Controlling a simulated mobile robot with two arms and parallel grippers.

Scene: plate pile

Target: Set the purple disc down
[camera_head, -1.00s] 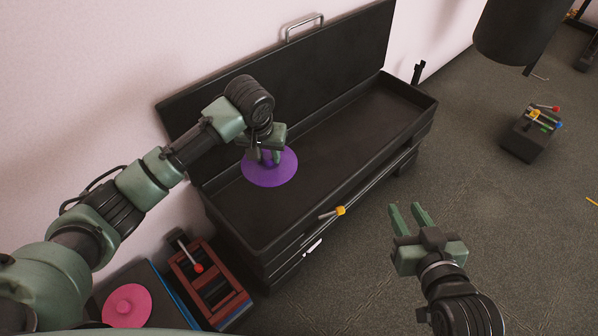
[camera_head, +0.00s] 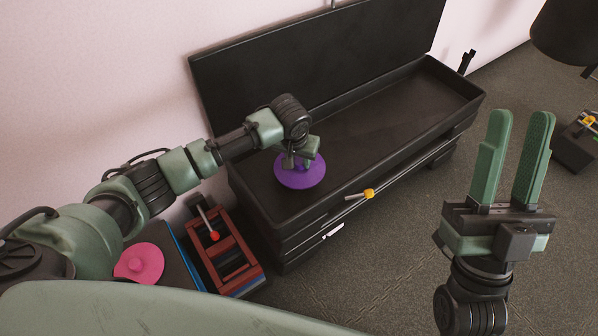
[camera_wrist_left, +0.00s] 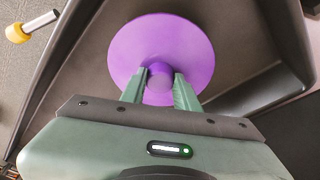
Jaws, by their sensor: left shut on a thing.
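The purple disc (camera_head: 300,180) is a flat round plate with a knob in its middle. It is inside the left part of the long black open box (camera_head: 440,88); I cannot tell whether it touches the floor of the box. My left gripper (camera_head: 299,163) is shut on the disc's knob, from above. In the left wrist view, the fingers of the gripper (camera_wrist_left: 160,88) stand on both sides of the knob, and the disc (camera_wrist_left: 190,45) spreads out beyond them. My right gripper (camera_head: 515,155) is open and empty, outside the box at the right.
A yellow-ended tool (camera_head: 368,193) sticks out at the box's front edge. At lower left are a pink disc (camera_head: 139,263) and a red rack (camera_head: 232,256) with a red-ended stick. The box's raised lid (camera_head: 310,70) stands behind. Room inside the box's right part is free.

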